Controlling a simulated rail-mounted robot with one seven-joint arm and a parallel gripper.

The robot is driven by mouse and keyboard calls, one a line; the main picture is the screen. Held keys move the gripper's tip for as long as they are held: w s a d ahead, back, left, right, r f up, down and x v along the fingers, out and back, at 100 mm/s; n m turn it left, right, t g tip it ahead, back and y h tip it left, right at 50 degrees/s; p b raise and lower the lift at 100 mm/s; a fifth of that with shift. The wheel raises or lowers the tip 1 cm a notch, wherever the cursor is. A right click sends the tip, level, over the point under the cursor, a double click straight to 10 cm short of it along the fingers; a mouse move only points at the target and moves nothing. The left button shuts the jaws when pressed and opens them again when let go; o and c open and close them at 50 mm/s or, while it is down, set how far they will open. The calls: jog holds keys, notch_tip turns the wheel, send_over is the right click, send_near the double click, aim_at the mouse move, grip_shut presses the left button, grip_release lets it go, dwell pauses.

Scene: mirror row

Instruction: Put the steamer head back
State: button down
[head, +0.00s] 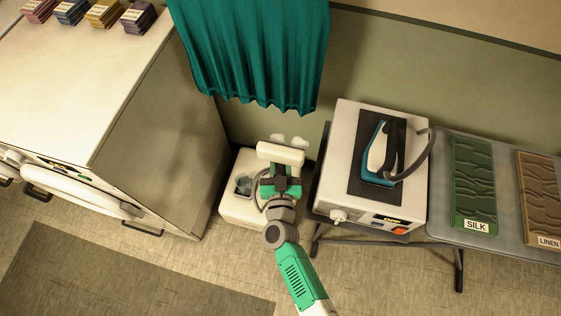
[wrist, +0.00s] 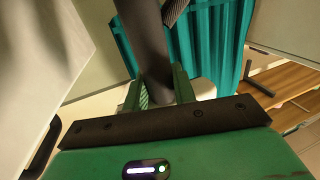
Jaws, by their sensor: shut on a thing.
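The steamer head (head: 280,153) is a white bar in the head view, just beyond my gripper (head: 280,178). In the wrist view my gripper (wrist: 160,90) is shut on its dark grey handle (wrist: 148,40), which runs up between the two fingers. The white steamer base (head: 238,206) stands on the floor beneath, with a bluish tank on top. A grey hose (head: 256,186) curves beside my gripper. Small pale holder prongs (head: 287,140) show just behind the steamer head. Whether the head touches them I cannot tell.
A teal curtain (head: 250,50) hangs behind. A large white cabinet (head: 80,70) stands at left. An ironing station (head: 338,150) with a blue iron (head: 379,155) stands close at right, beside a board with silk (head: 474,180) and linen (head: 540,195) panels. Floor is free in front.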

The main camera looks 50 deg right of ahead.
jog(key=shift+f, duration=0.3)
jog(key=c, duration=1.1)
grip_release()
jog(key=shift+c, duration=0.2)
jog(key=shift+s+a+r+p, duration=0.15)
jog(key=shift+r+p, duration=0.1)
jog(key=shift+p, duration=0.2)
jog(key=p+v, duration=0.2)
jog(key=v, duration=0.9)
jog(key=shift+s+a, duration=0.15)
jog(key=shift+s, duration=0.05)
